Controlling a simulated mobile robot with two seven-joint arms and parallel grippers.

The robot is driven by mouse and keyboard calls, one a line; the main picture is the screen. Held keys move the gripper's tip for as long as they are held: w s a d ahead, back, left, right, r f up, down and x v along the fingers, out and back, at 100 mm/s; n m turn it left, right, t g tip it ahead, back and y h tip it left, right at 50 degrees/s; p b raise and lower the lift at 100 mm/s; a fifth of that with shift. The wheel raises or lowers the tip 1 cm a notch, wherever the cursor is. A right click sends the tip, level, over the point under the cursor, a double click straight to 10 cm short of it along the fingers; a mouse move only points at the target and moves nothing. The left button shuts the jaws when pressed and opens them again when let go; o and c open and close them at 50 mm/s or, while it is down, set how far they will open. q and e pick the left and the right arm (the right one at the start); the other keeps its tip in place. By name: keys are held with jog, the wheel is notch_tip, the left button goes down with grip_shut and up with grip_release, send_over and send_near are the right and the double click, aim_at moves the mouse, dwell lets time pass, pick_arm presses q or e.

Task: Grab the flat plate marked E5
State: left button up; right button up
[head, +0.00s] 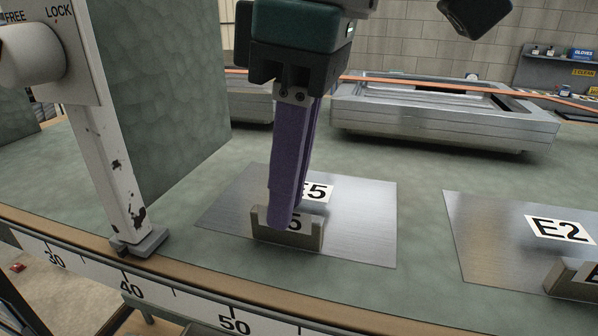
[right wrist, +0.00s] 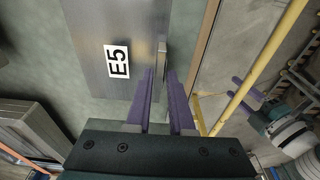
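The flat metal plate marked E5 (head: 355,225) lies on the green bench in the head view, with a small upright grip block (head: 315,238) at its front edge. The plate also shows in the right wrist view (right wrist: 95,30), its label facing up. My right gripper (head: 290,213) points down at the grip block, its purple fingers hiding part of both E5 labels. In the right wrist view its fingers (right wrist: 161,70) are apart, with the block (right wrist: 162,50) in line with the gap. Contact cannot be told. My left gripper (right wrist: 242,88) hangs off to the right there, fingers apart.
A plate marked E2 (head: 510,245) with its own block (head: 575,280) lies to the right. A white LOCK post (head: 105,160) and a green upright panel (head: 155,90) stand left. A metal sink tray (head: 440,120) is behind. A ruler strip (head: 180,310) runs along the front edge.

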grip_shut()
dwell(0.9)
